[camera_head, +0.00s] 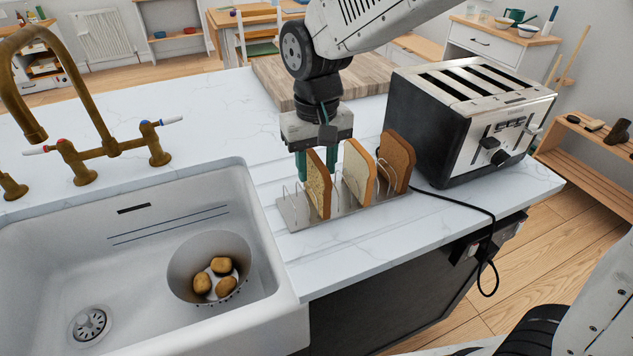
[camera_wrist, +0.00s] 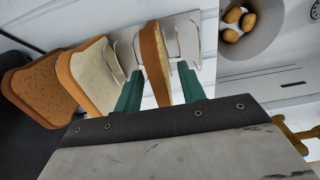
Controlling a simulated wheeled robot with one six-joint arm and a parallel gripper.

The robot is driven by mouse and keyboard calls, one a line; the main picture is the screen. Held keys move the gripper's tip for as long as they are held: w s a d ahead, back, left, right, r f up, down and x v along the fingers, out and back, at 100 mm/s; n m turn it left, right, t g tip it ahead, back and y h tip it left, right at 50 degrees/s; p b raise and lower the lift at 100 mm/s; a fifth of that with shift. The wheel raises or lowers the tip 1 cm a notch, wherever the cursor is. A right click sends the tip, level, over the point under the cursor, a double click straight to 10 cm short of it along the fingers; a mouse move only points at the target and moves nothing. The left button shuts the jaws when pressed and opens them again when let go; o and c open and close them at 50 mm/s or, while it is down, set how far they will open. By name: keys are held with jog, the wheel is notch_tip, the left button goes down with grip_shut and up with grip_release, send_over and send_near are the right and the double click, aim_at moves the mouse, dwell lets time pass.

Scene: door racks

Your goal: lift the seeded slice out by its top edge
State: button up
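Three bread slices stand upright in a metal rack (camera_head: 290,213) on the white counter. The left slice (camera_head: 319,190) has a pale yellowish face with fine specks; it shows edge-on in the wrist view (camera_wrist: 152,50). The middle slice (camera_head: 357,175) is pale with a tan crust. The right slice (camera_head: 397,160) is browner, with dark specks on its face in the wrist view (camera_wrist: 38,88). I cannot firmly tell which is the seeded one. My gripper (camera_head: 317,168) points down over the left slice, its green fingers open on either side of the top edge, with gaps in the wrist view.
A black and steel toaster (camera_head: 470,115) stands close behind the right slice, its cable (camera_head: 465,203) running over the counter edge. A wooden board (camera_head: 365,75) lies behind. The sink (camera_head: 70,240) with a bowl of potatoes (camera_head: 205,245) is left; a brass tap (camera_head: 80,165) stands there.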

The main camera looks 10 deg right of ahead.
jog(key=shift+f, duration=0.75)
grip_shut()
jog(key=shift+r, duration=0.1)
notch_tip(320, 180, up, 19)
jog(key=shift+r, duration=0.2)
dwell(0.5)
